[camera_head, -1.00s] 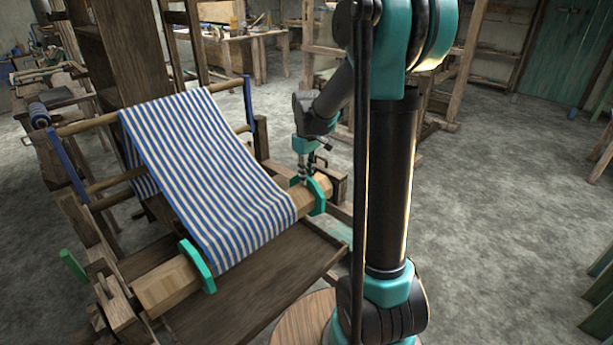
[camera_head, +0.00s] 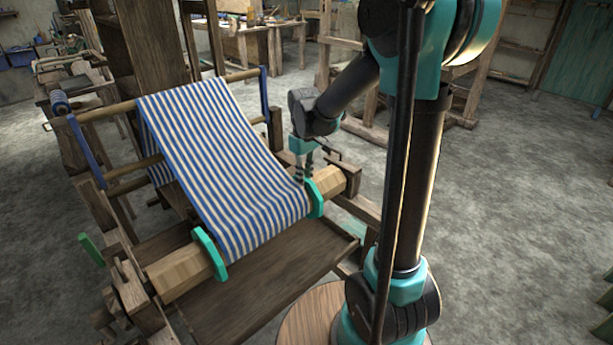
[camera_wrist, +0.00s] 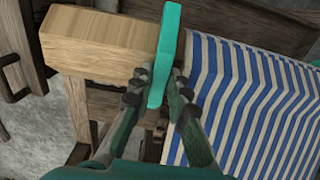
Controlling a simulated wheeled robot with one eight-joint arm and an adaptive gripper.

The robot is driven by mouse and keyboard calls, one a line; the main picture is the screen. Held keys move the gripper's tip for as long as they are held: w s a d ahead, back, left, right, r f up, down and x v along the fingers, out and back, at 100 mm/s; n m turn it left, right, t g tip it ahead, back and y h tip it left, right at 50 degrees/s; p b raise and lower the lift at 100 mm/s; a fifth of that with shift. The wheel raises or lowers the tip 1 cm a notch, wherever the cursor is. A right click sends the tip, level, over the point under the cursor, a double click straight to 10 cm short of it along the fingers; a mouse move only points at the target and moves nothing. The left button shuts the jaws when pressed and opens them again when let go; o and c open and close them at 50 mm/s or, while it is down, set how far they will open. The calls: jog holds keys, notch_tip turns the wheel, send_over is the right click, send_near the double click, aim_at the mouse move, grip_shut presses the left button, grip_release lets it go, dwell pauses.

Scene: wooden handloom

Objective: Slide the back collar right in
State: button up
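The back collar (camera_head: 315,199) is a teal ring plate around the pale wooden beam, at the beam's right end in the head view. It sits right beside the edge of the striped cloth (camera_head: 222,160), with bare beam (camera_head: 334,182) on its outer side. In the wrist view the collar (camera_wrist: 165,50) stands upright between my fingertips, close to the blue and white cloth (camera_wrist: 235,95). My gripper (camera_wrist: 161,80) is shut on its edge, one finger on each side. My gripper (camera_head: 304,172) also shows over the collar in the head view. The front collar (camera_head: 209,254) is at the cloth's other edge.
The loom's wooden frame (camera_head: 131,287) surrounds the beam, and a flat dark board (camera_head: 270,290) lies in front of it. In the wrist view dark frame timbers (camera_wrist: 20,45) lie left of the beam end. Open floor (camera_head: 510,200) is to the right.

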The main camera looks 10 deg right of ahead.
jog(key=o, duration=0.4)
jog(key=shift+s+a, duration=0.15)
jog(key=shift+a, duration=0.1)
jog(key=shift+o, duration=0.2)
jog(key=shift+r, duration=0.15)
notch_tip(320, 180, up, 12)
jog(key=s+d+f+m+t, duration=0.2)
jog(key=s+d+f, duration=0.3)
jog(key=s+f, duration=0.4)
jog(key=s+d+f+m+t, duration=0.2)
jog(key=s+d+f+m, duration=0.3)
jog(key=s+f, duration=0.3)
jog(key=shift+s+d+f, duration=0.25)
jog(key=shift+s+f, duration=0.15)
jog(key=shift+s, duration=0.1)
